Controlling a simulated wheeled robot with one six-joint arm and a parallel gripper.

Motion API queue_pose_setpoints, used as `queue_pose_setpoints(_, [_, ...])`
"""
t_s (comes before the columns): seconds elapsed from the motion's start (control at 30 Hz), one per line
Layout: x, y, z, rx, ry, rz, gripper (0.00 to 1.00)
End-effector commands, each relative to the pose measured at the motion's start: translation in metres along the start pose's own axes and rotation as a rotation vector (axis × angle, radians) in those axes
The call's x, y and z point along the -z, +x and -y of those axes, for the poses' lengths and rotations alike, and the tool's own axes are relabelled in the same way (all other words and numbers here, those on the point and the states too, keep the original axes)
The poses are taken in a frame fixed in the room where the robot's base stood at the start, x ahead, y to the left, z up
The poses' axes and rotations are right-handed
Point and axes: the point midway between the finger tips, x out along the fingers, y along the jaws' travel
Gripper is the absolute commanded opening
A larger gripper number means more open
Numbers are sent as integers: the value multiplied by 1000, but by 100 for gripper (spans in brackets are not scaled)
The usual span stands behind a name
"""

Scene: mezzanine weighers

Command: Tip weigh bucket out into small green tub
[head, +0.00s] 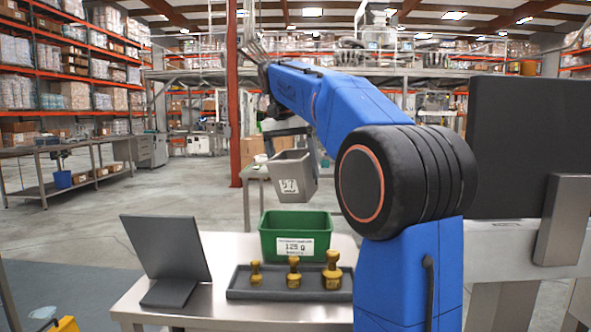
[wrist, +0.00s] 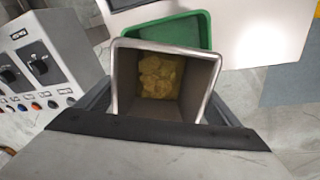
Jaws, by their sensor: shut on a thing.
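The weigh bucket (head: 292,176) is a grey metal bucket with a white label, slightly tilted in the head view. My gripper (head: 288,128) is shut on it and holds it in the air above the small green tub. In the wrist view the bucket (wrist: 192,113) shows its open mouth, with yellowish pieces (wrist: 160,76) at the bottom. The small green tub (head: 296,226) stands on the steel table with a white label reading 125 g. The tub (wrist: 180,30) shows partly behind the bucket in the wrist view. Its inside is mostly hidden.
A dark tray (head: 240,285) with three brass weights (head: 293,272) lies in front of the tub. A dark tilted panel (head: 165,249) stands at the left of the steel table (head: 215,311). A grey control box (wrist: 45,65) with knobs is at the wrist view's left.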

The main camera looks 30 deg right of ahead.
Motion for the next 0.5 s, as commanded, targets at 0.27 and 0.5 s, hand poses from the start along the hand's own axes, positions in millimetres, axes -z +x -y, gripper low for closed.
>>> queue_pose_setpoints(0.27, [-5,0,4,-121,-4,-159,46])
queue_pose_setpoints(0.5, [-9,1,7,-236,-4,-307,46])
